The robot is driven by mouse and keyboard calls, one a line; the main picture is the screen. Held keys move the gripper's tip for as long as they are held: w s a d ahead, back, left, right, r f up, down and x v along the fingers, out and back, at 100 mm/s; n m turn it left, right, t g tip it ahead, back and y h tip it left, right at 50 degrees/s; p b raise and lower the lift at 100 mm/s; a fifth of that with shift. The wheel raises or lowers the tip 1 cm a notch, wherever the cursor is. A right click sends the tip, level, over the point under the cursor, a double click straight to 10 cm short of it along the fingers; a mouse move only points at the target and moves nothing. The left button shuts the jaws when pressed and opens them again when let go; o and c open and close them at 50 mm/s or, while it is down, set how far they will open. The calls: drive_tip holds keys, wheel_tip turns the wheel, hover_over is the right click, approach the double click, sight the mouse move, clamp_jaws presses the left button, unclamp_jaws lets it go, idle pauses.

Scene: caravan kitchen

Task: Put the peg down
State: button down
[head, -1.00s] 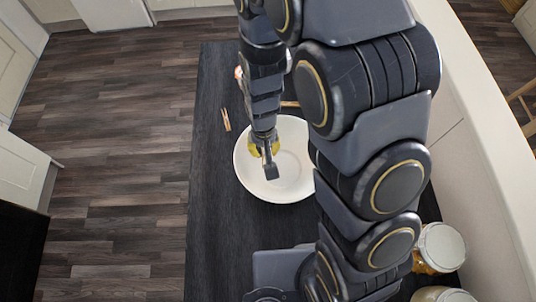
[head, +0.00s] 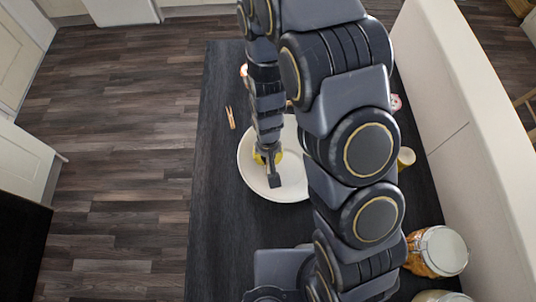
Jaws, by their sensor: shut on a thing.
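A small wooden peg (head: 230,117) lies on the dark worktop (head: 215,190), left of a wide white bowl (head: 292,187) and apart from it. My gripper (head: 272,178) points down over the left part of the bowl, to the right of and nearer than the peg. It is shut on a yellow thing (head: 258,157) that shows on both sides of the fingers. My gripper hides much of this thing, and I cannot tell whether it touches the bowl. My arm covers the bowl's right side.
Glass jars with pale lids (head: 442,251) stand at the right near corner. A small yellowish cup (head: 406,157) and a red-and-white item (head: 396,103) sit right of my arm. A pale low wall (head: 450,110) bounds the right side. The worktop's left strip is clear.

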drive_tip(key=shift+f, duration=0.15)
drive_tip(key=c, duration=1.1)
unclamp_jaws()
wheel_tip(320, 180, up, 13)
wheel_tip(320, 180, up, 8)
hover_over(268, 164)
drive_tip(key=s+d, duration=0.4)
drive_tip(key=s, duration=0.1)
drive_tip(key=shift+g, duration=0.9)
drive_tip(key=s+d+r, duration=0.1)
drive_tip(key=s+r, duration=0.1)
drive_tip(key=s, duration=0.2)
drive_tip(key=s+d+r, duration=0.2)
drive_tip(key=s+r, duration=0.1)
drive_tip(key=s+d+r, duration=0.2)
drive_tip(key=s, duration=0.2)
drive_tip(key=shift+s+r, duration=0.15)
drive_tip(key=shift+s, duration=0.2)
drive_tip(key=shift+o, duration=0.7)
